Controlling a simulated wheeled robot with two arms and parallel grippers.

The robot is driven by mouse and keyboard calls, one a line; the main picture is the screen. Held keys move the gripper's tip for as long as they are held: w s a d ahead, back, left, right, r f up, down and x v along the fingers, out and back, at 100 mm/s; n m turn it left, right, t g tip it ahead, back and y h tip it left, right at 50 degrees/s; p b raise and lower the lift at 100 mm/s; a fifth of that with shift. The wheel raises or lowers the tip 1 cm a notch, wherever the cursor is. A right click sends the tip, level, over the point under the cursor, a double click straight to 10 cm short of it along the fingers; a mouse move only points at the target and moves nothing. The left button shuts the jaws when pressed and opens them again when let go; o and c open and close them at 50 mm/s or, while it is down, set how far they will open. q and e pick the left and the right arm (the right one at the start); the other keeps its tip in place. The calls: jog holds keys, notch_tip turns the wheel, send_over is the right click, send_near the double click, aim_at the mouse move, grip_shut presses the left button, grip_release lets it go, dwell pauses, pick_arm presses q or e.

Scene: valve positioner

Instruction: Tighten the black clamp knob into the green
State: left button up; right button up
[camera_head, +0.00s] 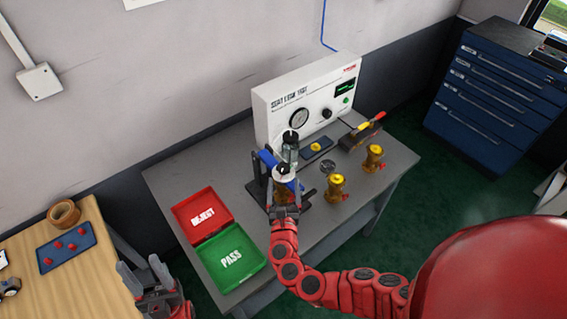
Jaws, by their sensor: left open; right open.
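A clamp fixture with a black upright and blue parts (267,158) stands on the grey bench in front of the white test panel (270,100). A dark round cap (282,168) sits above a white collar there; I cannot tell for sure whether it is the black clamp knob. No green zone on the clamp can be made out. My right gripper (284,205) is open at the front of the fixture, close to the brass part below the collar; contact is unclear. My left gripper (163,283) is open and empty at lower left, between the wooden table and the bench.
The panel carries a gauge (298,118) and a green-lit display (345,87). Red REJECT (203,213) and green PASS (230,257) trays lie left of the fixture. Two brass valves (336,187) (374,157) stand to its right. A blue drawer cabinet (490,90) stands far right.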

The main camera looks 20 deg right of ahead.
aim_at(284, 174)
jog(key=p+x, duration=0.1)
jog(key=x, duration=0.5)
jog(key=shift+w+p, duration=0.25)
jog(key=shift+p, duration=0.05)
jog(key=shift+w+d, duration=0.15)
jog(key=shift+w, duration=0.05)
grip_shut()
